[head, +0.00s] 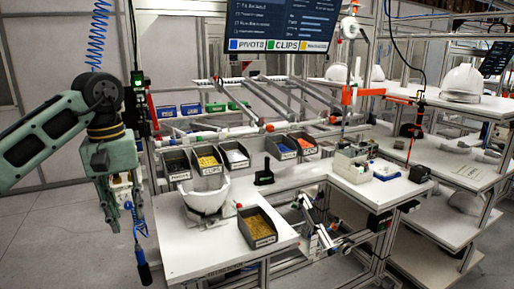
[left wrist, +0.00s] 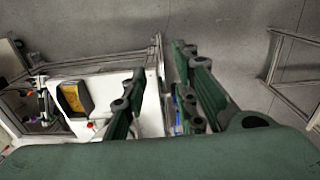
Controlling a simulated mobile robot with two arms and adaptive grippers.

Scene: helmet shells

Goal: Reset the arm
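My left arm comes in from the left in the head view. My left gripper (head: 113,218) hangs pointing down, to the left of the workbench's front part. The left wrist view shows its two dark green fingers (left wrist: 160,85) spread apart, with nothing visible held between them. A white helmet shell (head: 207,197) sits on the white workbench (head: 185,250), to the right of the gripper and apart from it. A bin of yellow parts (head: 257,228) stands beside the shell; it also shows in the left wrist view (left wrist: 75,97). My right gripper is not in view.
A dark tool (head: 143,268) hangs on a blue coiled cable (head: 97,35), close beside my left gripper in the picture. A row of part bins (head: 210,160) stands behind the shell. A screen (head: 278,25) hangs above. Grey floor is free at the lower left.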

